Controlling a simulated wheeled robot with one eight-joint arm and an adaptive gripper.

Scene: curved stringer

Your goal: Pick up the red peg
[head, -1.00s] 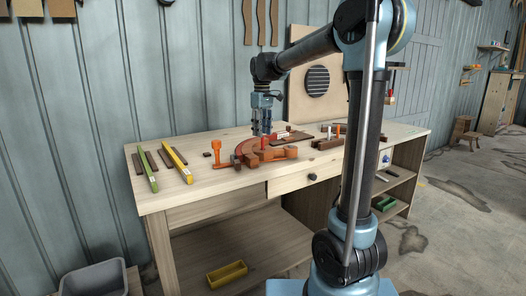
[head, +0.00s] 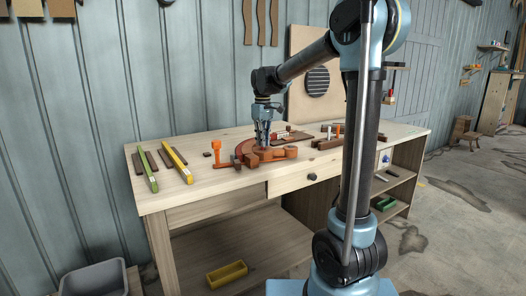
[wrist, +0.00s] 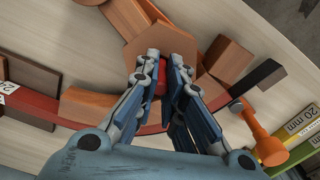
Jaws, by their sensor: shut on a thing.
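In the wrist view the red peg (wrist: 161,90) shows as a small red patch between my two fingers, mostly hidden by them. My gripper (wrist: 161,78) is shut on it. A wooden block with angled corners (wrist: 150,35) lies just beyond the fingertips. In the head view my gripper (head: 264,144) points down at the curved red-brown piece with orange blocks (head: 252,158) on the workbench. The peg cannot be made out in the head view. Whether the peg is clear of what is under it cannot be told.
An orange mallet-like tool (head: 216,150) stands just left of the curved piece; it also shows in the wrist view (wrist: 262,135). A green strip (head: 149,172) and a yellow strip (head: 178,165) lie further left. The workbench front left (head: 215,185) is bare.

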